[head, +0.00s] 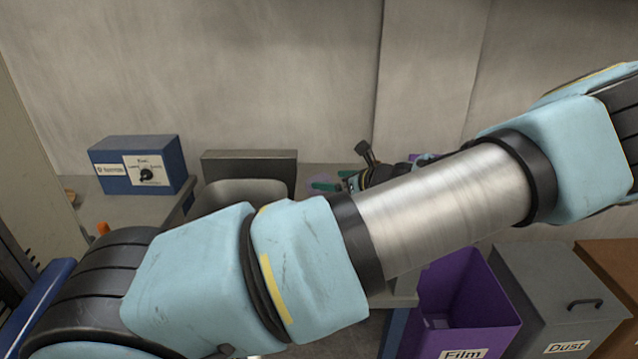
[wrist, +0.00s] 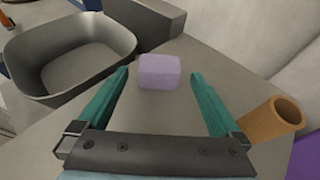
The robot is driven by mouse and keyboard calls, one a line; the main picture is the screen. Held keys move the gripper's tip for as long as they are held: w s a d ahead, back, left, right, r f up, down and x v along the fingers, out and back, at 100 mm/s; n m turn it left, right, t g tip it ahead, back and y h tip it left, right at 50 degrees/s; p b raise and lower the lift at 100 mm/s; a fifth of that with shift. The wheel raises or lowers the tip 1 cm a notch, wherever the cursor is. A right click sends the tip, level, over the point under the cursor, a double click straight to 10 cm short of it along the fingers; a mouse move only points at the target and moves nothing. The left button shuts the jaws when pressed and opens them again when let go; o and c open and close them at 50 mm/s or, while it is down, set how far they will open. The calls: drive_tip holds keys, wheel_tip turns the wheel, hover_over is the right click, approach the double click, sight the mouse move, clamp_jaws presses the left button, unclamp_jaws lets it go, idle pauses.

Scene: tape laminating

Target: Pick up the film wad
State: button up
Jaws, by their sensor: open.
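The film wad (wrist: 159,71) is a small pale purple block lying on the grey bench top in the wrist view. My gripper (wrist: 160,80) is open, with its two teal fingers on either side of the wad in the picture. The fingertips appear level with the wad's left and right sides, with gaps between. I cannot tell the height of the fingers above the bench. In the head view my gripper (head: 325,184) shows small behind my arm, and a pale purple patch there is too small to make out well.
A grey basin (wrist: 75,60) stands left of the wad, with a grey block (wrist: 150,18) behind. An orange-brown cup-like tube (wrist: 272,122) is at right. In the head view, a blue box (head: 138,165) stands at left; a purple Film bin (head: 462,300) and grey Dust bin (head: 560,290) stand right.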

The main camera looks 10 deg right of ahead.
sight(322, 179)
drive_tip(key=p+x, duration=0.1)
drive_tip(key=x, duration=0.3)
drive_tip(key=shift+w+a, duration=0.15)
drive_tip(key=shift+w, duration=0.05)
drive_tip(key=shift+f, duration=0.1)
drive_tip(key=c, duration=1)
